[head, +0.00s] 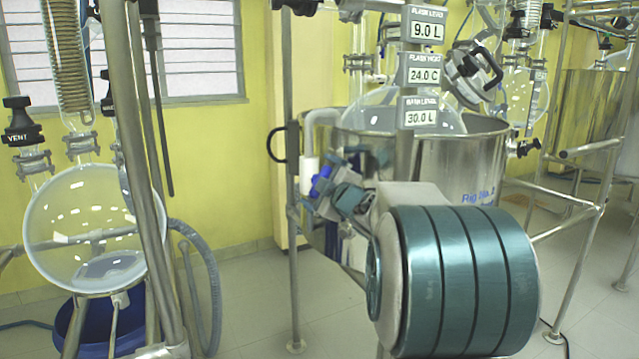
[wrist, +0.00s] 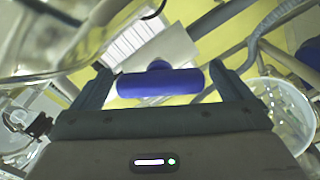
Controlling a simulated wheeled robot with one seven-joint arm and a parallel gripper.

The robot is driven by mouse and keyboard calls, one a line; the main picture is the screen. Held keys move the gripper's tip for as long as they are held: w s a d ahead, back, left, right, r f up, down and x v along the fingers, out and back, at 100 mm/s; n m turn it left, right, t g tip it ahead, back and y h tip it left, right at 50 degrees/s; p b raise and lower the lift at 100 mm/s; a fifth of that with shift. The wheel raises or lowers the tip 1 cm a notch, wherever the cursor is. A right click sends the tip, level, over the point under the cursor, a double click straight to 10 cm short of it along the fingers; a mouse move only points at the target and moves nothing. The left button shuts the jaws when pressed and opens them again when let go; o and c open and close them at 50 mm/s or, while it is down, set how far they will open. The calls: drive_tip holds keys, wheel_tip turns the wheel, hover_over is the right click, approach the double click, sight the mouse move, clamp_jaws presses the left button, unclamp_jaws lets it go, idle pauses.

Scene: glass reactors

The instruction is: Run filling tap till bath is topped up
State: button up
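The filling tap has a blue handle (head: 321,180) beside a pale pipe (head: 309,172), at the left side of the steel bath (head: 472,168) marked "Rig No. 2". In the wrist view the blue handle (wrist: 160,83) is a T-shaped bar lying crosswise between the fingers of my gripper (wrist: 160,75). The fingers stand wide apart, with a small gap at each end of the bar. In the head view my gripper (head: 332,192) is at the handle, partly hidden by my arm. The bath level display (head: 420,112) reads 30.0 L.
Other displays read flask level 9.0 L (head: 423,25) and flask heat 24.0 C (head: 422,70). A steel post (head: 292,250) stands just left of the tap. A glass flask (head: 92,225) in a frame is at the left. Open floor lies between them.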

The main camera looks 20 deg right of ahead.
drive_tip(key=s+p, duration=0.1)
drive_tip(key=s, duration=1.3)
drive_tip(key=shift+d, duration=0.25)
drive_tip(key=shift+w, duration=0.1)
idle(6.2)
